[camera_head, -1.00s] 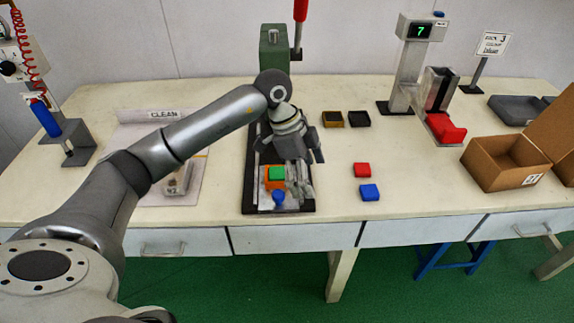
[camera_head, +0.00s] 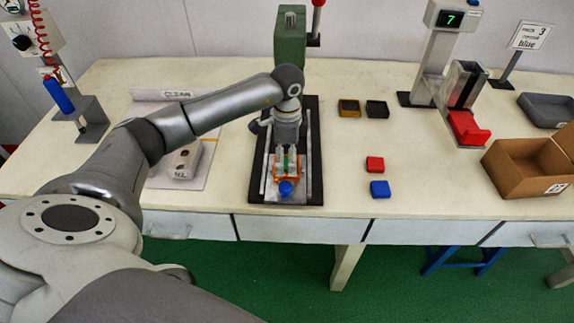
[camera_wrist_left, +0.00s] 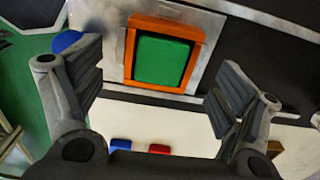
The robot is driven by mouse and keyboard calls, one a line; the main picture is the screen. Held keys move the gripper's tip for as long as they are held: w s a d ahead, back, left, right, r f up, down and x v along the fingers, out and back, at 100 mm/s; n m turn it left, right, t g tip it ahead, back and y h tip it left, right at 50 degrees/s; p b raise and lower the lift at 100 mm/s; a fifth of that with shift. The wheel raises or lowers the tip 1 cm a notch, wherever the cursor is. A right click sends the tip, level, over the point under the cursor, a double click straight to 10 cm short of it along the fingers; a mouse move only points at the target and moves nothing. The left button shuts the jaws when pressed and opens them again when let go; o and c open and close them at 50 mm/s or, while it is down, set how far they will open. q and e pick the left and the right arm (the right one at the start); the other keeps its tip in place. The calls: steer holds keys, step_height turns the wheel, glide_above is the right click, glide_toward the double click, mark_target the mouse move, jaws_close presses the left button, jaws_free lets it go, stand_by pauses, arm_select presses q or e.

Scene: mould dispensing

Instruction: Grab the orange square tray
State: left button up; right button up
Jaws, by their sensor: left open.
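The orange square tray (camera_wrist_left: 165,27) is a frame around a green block (camera_wrist_left: 161,61) in the left wrist view. It lies on a metal plate (camera_wrist_left: 219,30) of the press fixture. In the head view the tray (camera_head: 296,179) is mostly hidden by my left gripper (camera_head: 287,168), which points down over it. In the left wrist view the open fingers of my left gripper (camera_wrist_left: 158,62) stand on either side of the tray, with gaps and nothing held. A blue knob (camera_head: 286,188) sits at the fixture's front. My right gripper is not in view.
A green press column (camera_head: 291,42) stands behind the fixture. A cardboard box (camera_head: 520,170) is at far right. Table between is clear.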

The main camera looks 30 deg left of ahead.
arm_select(q)
steer(key=shift+f, duration=1.2)
steer(key=c, duration=1.3)
steer(key=shift+o, duration=0.2)
steer(key=shift+r, duration=0.1)
